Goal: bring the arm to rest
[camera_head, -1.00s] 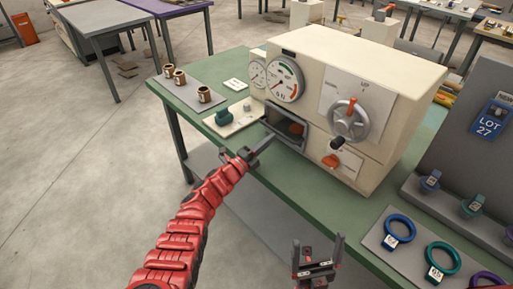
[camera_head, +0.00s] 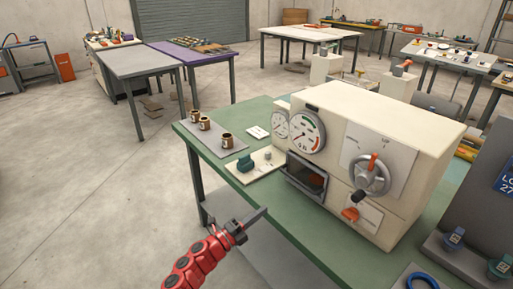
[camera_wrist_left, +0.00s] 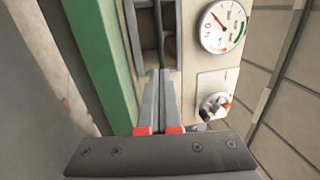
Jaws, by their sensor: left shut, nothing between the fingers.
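My left gripper (camera_head: 257,217) is at the front edge of the green table (camera_head: 262,222), in front of the cream winder machine (camera_head: 395,120). Its fingers are together with nothing between them. In the left wrist view the fingers (camera_wrist_left: 160,85) point toward the machine's dark opening, whose window also shows in the head view (camera_head: 306,175). I see a gap between fingertips and machine in the head view. My right gripper is not in view.
The machine has a gauge (camera_head: 308,131), a crank wheel (camera_head: 368,175) and an orange knob (camera_head: 350,214). Several small brown cups (camera_head: 226,140) and a teal part (camera_head: 245,164) stand at the table's left. Blue and teal pieces (camera_head: 453,239) lie at the right.

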